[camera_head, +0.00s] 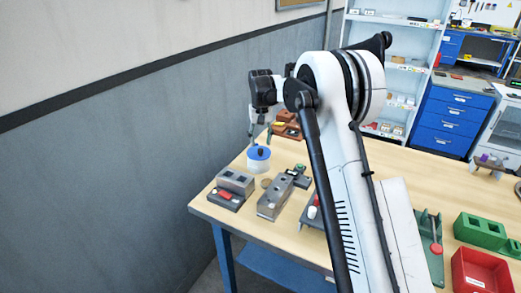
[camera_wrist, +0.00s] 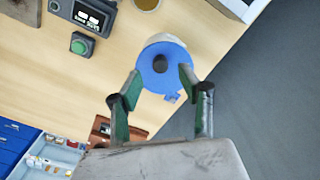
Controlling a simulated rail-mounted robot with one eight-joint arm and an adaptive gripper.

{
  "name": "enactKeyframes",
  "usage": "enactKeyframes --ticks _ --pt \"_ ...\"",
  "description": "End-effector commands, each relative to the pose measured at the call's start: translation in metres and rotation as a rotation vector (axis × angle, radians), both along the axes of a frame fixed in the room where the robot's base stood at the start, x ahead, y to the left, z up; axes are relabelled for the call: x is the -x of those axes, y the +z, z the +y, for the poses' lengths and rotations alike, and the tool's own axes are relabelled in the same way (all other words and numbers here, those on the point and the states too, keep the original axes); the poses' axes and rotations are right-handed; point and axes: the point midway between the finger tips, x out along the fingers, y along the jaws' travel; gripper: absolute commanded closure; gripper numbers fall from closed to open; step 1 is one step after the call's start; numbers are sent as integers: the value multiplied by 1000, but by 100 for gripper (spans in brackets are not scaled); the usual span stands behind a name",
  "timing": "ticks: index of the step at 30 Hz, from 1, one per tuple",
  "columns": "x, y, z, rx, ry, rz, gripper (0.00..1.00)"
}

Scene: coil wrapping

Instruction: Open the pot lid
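The pot (camera_head: 258,165) is a short white cylinder near the far left edge of the table. Its blue lid (camera_head: 252,153) is on top, with a dark round knob in the middle. In the wrist view the blue lid (camera_wrist: 163,80) lies just ahead of my fingers, with the knob (camera_wrist: 159,63) beyond the line between the fingertips. My gripper (camera_wrist: 160,75) is open and empty, its green-padded fingertips apart over the lid's near edge. In the head view my gripper (camera_head: 260,140) hangs at the pot; whether it touches the lid cannot be told.
Grey blocks (camera_head: 236,181) and a control box with a green button (camera_wrist: 79,45) stand near the pot. Brown blocks (camera_head: 287,128) lie behind it. A red bin (camera_head: 482,272) and green block (camera_head: 480,230) are at the right. The table's edge and grey wall are close to the pot.

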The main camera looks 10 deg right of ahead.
Motion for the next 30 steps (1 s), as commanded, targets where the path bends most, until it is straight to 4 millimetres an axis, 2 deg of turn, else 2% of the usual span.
enactKeyframes --ticks 3,9,21,30 --pt "0 -20 0 0 0 0 62" --pt "0 -41 0 0 0 0 62" --pt "0 -49 0 0 0 0 62" --pt "0 -48 0 0 0 0 100"
